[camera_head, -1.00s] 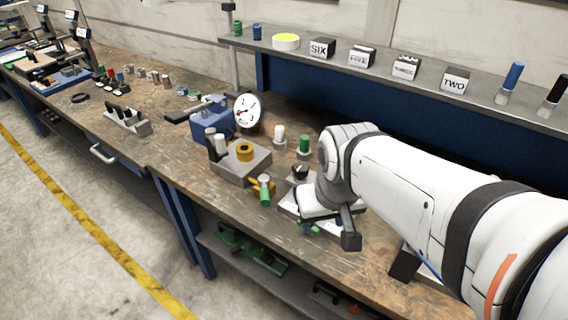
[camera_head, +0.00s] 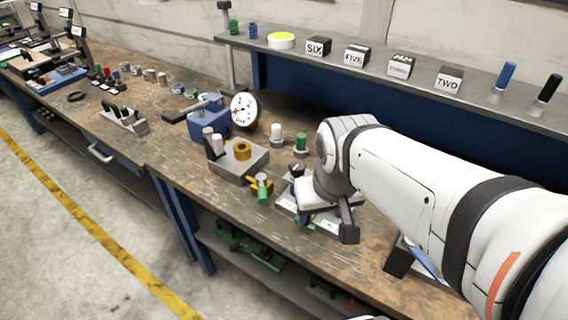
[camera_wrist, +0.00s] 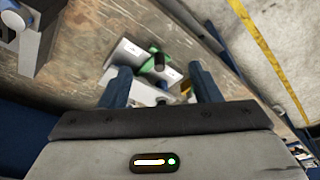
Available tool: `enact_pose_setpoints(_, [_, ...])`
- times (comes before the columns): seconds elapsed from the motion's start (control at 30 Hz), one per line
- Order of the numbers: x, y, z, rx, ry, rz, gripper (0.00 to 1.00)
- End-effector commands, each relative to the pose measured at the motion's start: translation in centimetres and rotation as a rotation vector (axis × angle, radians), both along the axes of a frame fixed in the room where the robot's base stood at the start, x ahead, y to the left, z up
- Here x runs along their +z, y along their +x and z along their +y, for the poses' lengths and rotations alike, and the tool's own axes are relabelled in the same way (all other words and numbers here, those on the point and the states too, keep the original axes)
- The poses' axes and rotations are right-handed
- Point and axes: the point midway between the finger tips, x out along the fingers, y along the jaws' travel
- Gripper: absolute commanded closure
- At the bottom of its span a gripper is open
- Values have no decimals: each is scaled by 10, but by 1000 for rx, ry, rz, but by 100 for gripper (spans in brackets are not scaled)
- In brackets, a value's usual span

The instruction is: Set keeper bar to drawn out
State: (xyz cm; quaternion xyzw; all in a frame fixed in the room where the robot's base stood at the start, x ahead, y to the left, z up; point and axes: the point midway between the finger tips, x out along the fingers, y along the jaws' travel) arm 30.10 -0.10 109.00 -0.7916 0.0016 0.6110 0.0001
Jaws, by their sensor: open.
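A grey plate (camera_wrist: 123,54) with white labels carries a green part (camera_wrist: 153,50) with a black knob (camera_wrist: 159,62) in the wrist view. I cannot tell for certain which piece is the keeper bar. The plate's near edge also shows in the head view (camera_head: 288,207), partly covered by my arm. My gripper (camera_wrist: 161,80) is open, with its two blue fingers apart and nothing held. The green part appears beyond and between the fingertips. In the head view my gripper (camera_head: 346,232) is over the plate, and its fingertips are hard to make out.
A grey block with a brass ring (camera_head: 243,151) and a yellow fixture with a green handle (camera_head: 262,190) stand left of my gripper. A dial gauge (camera_head: 244,110) is behind. White-topped (camera_head: 275,132) and green-topped (camera_head: 300,143) posts stand close behind my wrist. The front bench edge is near.

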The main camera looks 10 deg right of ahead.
Motion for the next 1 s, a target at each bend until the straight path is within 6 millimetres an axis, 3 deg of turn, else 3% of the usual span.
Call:
enact_pose_setpoints(0.27, [2,20,-5,-129,44,64,66])
enact_pose_setpoints(0.67, [-6,84,-27,-555,165,263,99])
enact_pose_setpoints(1.0, [-28,129,-50,-869,233,414,100])
